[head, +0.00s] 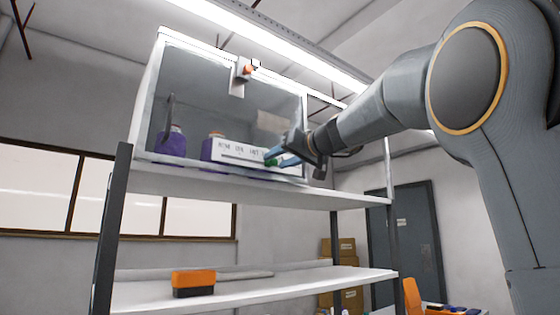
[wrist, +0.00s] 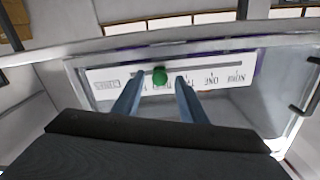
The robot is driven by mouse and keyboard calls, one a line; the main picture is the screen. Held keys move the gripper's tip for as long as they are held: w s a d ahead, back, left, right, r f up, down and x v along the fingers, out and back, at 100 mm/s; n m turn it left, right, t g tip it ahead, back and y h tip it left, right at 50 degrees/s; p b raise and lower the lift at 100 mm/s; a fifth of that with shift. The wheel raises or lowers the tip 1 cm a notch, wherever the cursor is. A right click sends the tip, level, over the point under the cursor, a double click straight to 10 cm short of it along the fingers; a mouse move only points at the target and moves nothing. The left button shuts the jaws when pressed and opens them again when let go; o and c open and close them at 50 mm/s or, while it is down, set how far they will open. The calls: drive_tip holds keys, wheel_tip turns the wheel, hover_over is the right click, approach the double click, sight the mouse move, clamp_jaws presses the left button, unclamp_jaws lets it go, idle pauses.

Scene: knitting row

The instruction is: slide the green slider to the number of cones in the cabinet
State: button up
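A cabinet (head: 151,100) with a clear front stands on the upper shelf. A white label strip (head: 228,152) with a slot runs along its lower front; it appears upside down in the wrist view (wrist: 225,77). Words like NONE and ONE are partly readable; others are blurred or hidden. The green slider (wrist: 160,77) sits in the slot near the strip's middle, and also shows in the head view (head: 271,162). My gripper (wrist: 160,80) is open, its blue fingers on either side of the slider with gaps.
Purple containers (head: 172,143) show behind the cabinet's clear front. An orange and black block (head: 193,283) lies on the lower shelf (head: 250,289). Dark shelf posts (head: 112,230) flank the shelves. Brown boxes (head: 338,248) and a grey door (head: 403,245) are behind.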

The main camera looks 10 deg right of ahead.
drive_tip(key=b+v, duration=0.3)
drive_tip(key=v, duration=0.4)
drive_tip(key=shift+s+d, duration=0.2)
drive_tip(key=shift+s, duration=0.2)
idle(0.3)
